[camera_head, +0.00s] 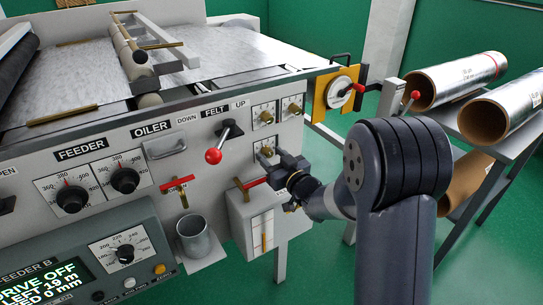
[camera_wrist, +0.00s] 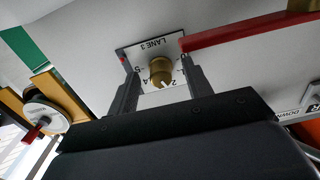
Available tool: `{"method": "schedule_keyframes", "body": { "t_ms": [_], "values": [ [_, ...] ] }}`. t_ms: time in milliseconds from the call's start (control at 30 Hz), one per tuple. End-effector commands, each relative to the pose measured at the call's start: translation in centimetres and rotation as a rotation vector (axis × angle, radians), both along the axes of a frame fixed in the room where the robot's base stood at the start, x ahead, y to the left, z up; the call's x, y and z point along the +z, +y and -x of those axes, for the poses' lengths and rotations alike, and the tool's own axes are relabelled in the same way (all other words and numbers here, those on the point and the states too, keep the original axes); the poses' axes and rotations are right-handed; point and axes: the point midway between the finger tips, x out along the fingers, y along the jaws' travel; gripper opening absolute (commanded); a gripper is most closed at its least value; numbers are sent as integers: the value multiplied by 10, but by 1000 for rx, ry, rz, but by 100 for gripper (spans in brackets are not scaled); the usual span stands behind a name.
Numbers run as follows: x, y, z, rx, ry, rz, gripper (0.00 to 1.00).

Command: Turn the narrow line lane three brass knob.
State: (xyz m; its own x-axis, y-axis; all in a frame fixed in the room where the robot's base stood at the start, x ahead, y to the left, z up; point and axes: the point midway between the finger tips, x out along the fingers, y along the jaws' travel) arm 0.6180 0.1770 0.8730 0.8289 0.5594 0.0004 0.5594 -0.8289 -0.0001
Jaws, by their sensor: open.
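The lane three brass knob (camera_wrist: 160,70) sits on a white plate (camera_wrist: 135,53) marked LANE 3 in the wrist view. The plate has numbers around the knob and a small red dot at its left edge. My gripper (camera_wrist: 159,76) is open, with one finger on each side of the knob; I cannot tell whether they touch it. In the head view the knob (camera_head: 267,152) is at the lower left of a group of three small dials, and my gripper (camera_head: 274,160) is right at it, partly covering its plate.
Two other brass knobs (camera_head: 265,117) (camera_head: 293,108) sit above. A red ball lever (camera_head: 213,155) is left. A yellow plate with a handwheel (camera_head: 341,92) stands right.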

Motion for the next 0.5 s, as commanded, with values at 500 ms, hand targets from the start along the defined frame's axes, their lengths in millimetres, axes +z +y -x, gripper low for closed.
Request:
{"method": "schedule_keyframes", "body": {
  "t_ms": [500],
  "values": [
    [0,3,-4,0,1,1,35]
  ]
}}
